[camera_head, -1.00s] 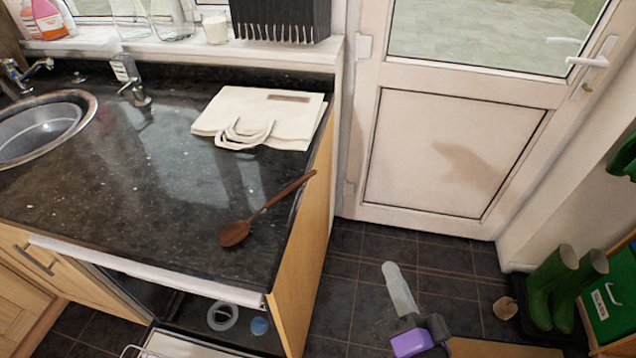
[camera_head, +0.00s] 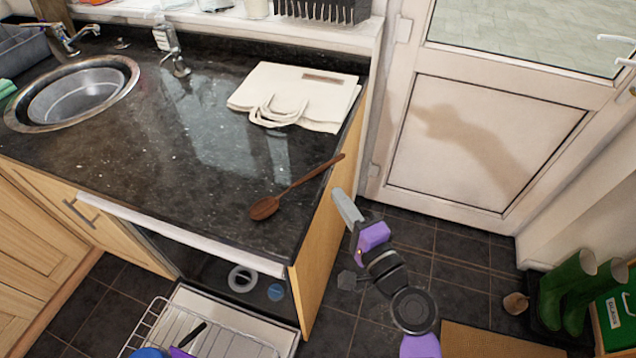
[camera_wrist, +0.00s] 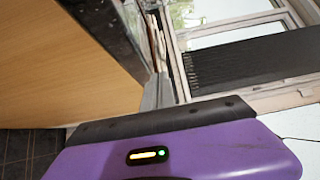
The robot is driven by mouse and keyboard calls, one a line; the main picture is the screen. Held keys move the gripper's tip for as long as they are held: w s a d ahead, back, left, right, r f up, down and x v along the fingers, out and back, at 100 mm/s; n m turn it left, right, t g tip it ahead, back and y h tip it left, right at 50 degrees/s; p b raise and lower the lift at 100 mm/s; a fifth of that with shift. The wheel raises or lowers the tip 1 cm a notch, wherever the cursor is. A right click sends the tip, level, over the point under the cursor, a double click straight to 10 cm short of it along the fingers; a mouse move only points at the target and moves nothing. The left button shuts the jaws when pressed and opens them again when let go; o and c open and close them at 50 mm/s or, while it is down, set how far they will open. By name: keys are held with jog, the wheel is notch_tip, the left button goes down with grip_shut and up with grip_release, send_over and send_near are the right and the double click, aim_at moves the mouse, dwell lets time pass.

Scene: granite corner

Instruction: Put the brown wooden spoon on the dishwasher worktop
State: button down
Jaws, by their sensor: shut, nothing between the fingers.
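The brown wooden spoon (camera_head: 266,207) lies on the dark granite worktop (camera_head: 190,190) above the open dishwasher. Its bowl is toward the front edge and its handle reaches over the right edge near the cloth bag. My gripper (camera_head: 338,192) is to the right of the worktop's end panel, beside the spoon's handle end and apart from it. Its fingers are shut and empty. In the wrist view my gripper (camera_wrist: 156,92) points along the wooden end panel (camera_wrist: 60,60); the spoon is not seen there.
A cream cloth bag (camera_head: 305,95) lies at the worktop's back right, with a sink (camera_head: 125,75) at the left. The dishwasher's rack (camera_head: 150,325) is pulled out in front. A white door (camera_head: 490,140) and green boots (camera_head: 565,290) stand right. The worktop's middle is clear.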

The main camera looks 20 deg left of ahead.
aim_at(305, 189)
jog(key=shift+w+a+p, duration=0.2)
jog(key=shift+w+a, duration=0.1)
jog(key=shift+a, duration=0.65)
jog(key=shift+w+a+p, duration=0.2)
jog(key=shift+w+a, duration=0.15)
jog(key=shift+a, duration=0.55)
jog(key=shift+w+a+p, duration=0.2)
jog(key=shift+w+a, duration=0.1)
jog(key=shift+a, duration=0.65)
jog(key=shift+a, duration=1.55)
jog(key=shift+d, duration=0.1)
